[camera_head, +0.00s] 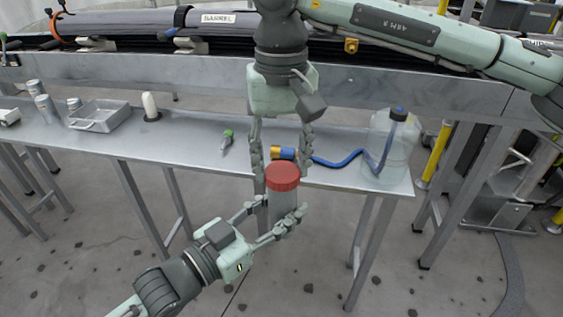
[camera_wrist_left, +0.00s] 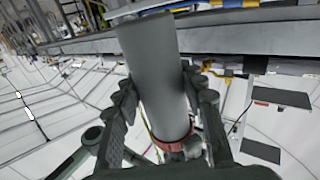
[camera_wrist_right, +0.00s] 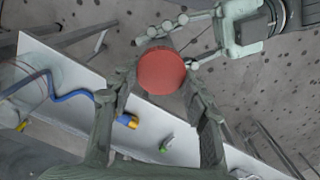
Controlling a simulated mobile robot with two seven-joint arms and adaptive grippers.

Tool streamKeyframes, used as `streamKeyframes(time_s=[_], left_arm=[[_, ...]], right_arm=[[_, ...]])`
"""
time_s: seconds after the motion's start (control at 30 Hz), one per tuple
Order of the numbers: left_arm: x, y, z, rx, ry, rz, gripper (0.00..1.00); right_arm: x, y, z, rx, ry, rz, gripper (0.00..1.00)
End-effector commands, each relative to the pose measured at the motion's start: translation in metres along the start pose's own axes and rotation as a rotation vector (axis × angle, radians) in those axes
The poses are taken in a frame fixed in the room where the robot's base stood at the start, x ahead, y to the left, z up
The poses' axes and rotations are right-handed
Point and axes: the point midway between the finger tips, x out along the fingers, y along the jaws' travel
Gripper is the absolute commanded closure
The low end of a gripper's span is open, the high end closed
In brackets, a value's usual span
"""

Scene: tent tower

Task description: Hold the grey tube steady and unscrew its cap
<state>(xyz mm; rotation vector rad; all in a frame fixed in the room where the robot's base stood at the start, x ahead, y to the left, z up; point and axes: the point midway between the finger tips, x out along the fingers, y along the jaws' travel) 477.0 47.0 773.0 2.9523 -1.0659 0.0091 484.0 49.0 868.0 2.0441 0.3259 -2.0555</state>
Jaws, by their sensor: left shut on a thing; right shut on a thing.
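The grey tube (camera_head: 283,208) stands roughly upright in front of the bench, with its red cap (camera_head: 282,177) on top. My left gripper (camera_head: 274,215) is shut around the tube's body from the lower left; the tube fills its fingers in the left wrist view (camera_wrist_left: 158,75). My right gripper (camera_head: 281,163) reaches down from above, shut on the cap. In the right wrist view the round red cap (camera_wrist_right: 161,71) sits between its fingertips and hides most of the tube. Whether the cap is loosened cannot be told.
The metal bench (camera_head: 330,177) lies just behind. It holds a blue hose (camera_head: 340,161) with a yellow end, a clear jug (camera_head: 392,150), a small green-tipped item (camera_head: 227,138), a white cylinder (camera_head: 150,106) and a metal tray (camera_head: 99,116). Open floor lies in front.

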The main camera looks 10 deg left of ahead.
Motion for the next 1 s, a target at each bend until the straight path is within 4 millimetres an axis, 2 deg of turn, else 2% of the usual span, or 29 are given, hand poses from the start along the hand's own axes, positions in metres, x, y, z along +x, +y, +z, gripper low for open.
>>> streamKeyframes(time_s=[0.4,0.83,1.0], left_arm=[[0.000,0.001,0.002,0.000,-0.005,0.000,1.00],[0.000,0.000,0.002,0.000,-0.004,-0.001,1.00],[0.000,0.000,0.002,0.000,-0.004,-0.001,1.00]], right_arm=[[-0.016,0.000,-0.001,0.001,0.004,0.000,0.88],[-0.020,0.000,0.000,0.000,0.002,0.000,0.88],[-0.037,0.000,-0.001,0.000,0.005,0.000,0.88]])
